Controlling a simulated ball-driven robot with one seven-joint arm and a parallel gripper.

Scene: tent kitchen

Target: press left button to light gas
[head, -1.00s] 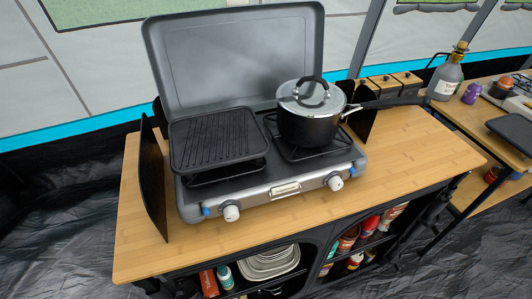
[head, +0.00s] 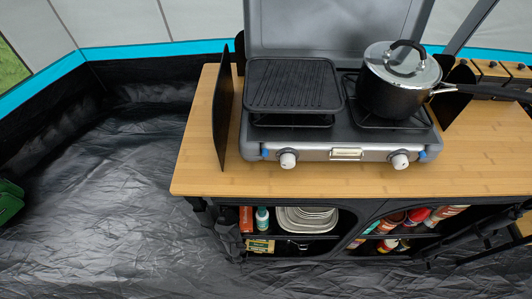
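A grey two-burner gas stove (head: 340,137) with its lid raised stands on the wooden counter. On its front panel, a white knob (head: 288,160) sits at the left, with a small blue button (head: 265,153) just left of it. A second white knob (head: 400,162) sits at the right, with a blue button (head: 422,155) to its right. A black griddle plate (head: 293,85) lies over the left burner. A black pot (head: 393,95) with a lid stands on the right burner. No flame shows. My gripper is not in view.
The wooden counter (head: 200,165) has a bare strip before the stove. A black wind panel (head: 224,105) stands at its left. Shelves below hold plates (head: 306,218) and several bottles.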

